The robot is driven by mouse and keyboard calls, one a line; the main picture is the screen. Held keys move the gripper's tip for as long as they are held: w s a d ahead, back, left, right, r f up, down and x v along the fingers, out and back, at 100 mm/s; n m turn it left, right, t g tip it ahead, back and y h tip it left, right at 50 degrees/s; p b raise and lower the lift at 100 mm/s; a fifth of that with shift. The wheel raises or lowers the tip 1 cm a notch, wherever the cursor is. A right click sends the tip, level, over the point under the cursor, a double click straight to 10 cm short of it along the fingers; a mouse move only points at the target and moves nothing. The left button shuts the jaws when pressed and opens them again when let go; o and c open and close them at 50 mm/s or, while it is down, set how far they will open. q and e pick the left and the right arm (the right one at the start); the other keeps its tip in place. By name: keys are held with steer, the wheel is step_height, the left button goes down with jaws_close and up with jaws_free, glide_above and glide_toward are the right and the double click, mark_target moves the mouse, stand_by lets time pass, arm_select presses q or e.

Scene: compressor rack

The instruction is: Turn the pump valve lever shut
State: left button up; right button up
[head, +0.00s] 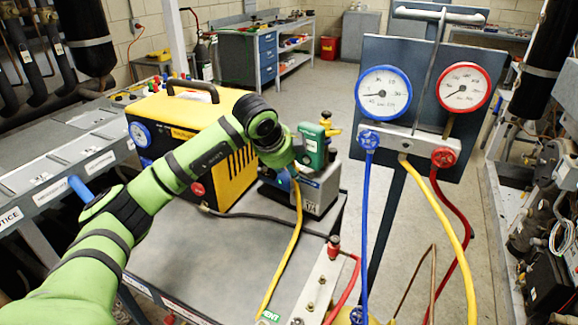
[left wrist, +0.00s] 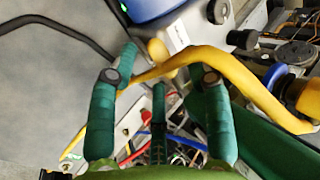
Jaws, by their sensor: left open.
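The pump (head: 318,190), a grey and blue body, stands on the grey cart beside the yellow machine. A green block (head: 312,145) with yellow fittings (head: 327,122) shows at its top. My left arm reaches to the pump's top from the left; its hand hides part of it. I cannot make out the valve lever for certain in either view. In the left wrist view my left gripper (left wrist: 170,40) is open, its teal fingers spread. The yellow hose (left wrist: 195,55) crosses in front of the fingers; whether they touch it I cannot tell. My right gripper is not in view.
A gauge panel with a blue gauge (head: 384,93) and a red gauge (head: 464,87) stands right of the pump. Blue, yellow and red hoses hang from it. The yellow machine (head: 190,125) stands close behind my arm. The cart top (head: 225,240) has bare room in front.

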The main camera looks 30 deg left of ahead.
arm_select(q)
steer(key=shift+r, duration=0.1)
steer(key=v, duration=1.2)
